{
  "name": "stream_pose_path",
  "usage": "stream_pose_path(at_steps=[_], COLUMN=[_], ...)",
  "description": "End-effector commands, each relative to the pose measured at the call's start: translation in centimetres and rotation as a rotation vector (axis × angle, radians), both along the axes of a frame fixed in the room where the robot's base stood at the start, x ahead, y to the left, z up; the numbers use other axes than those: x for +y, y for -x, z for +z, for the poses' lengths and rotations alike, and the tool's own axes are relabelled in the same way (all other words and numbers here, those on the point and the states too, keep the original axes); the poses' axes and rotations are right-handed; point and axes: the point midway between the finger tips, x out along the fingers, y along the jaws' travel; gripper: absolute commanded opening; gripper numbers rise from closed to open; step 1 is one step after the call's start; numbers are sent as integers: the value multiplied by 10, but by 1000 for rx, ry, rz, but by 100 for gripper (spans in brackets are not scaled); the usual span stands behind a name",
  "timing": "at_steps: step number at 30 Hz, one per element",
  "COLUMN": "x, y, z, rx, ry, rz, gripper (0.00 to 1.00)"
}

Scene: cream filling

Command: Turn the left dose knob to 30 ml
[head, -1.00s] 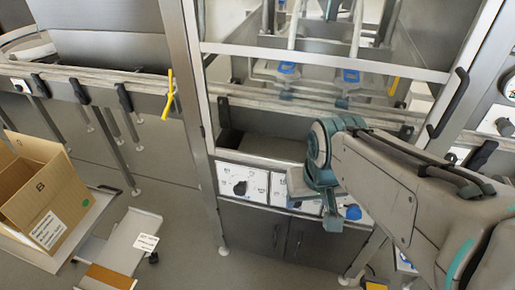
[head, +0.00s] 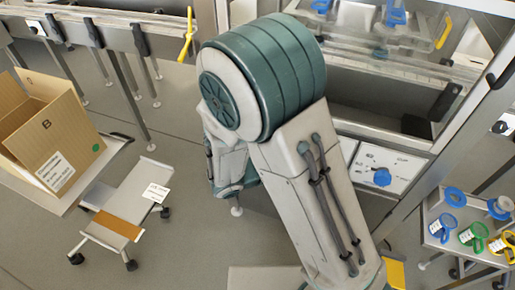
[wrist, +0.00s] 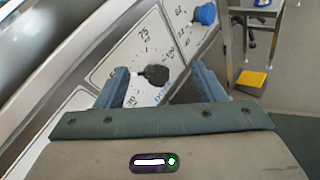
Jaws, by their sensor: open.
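The left dose knob (wrist: 156,75) is black and sits on a white dial plate with printed marks in the wrist view. A "75"-like mark shows above it, and smaller marks lie below, partly covered. I cannot read the knob's setting. My gripper (wrist: 161,80) is open, its two blue-grey fingers on either side of the knob in the picture. I see no clear contact, and the depth is hard to judge. In the head view my arm hides the black knob and the fingers.
A blue knob (head: 381,177) is on the neighbouring panel; it also shows in the wrist view (wrist: 205,14). A cardboard box (head: 55,130) and a low wheeled cart (head: 130,190) stand at left. A small table with coloured rings (head: 470,255) is at right. Open floor lies between.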

Motion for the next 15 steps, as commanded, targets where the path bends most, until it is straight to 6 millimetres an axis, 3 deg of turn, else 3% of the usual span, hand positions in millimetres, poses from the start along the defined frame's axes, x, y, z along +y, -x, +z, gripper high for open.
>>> stream_pose_path(at_steps=[1,9,15], x=[19,114,148], y=[-7,-24,-21], z=[-21,-81,-103], rx=[15,22,15], ry=[77,372,456], rz=[107,589,752], gripper=[63,63,63])
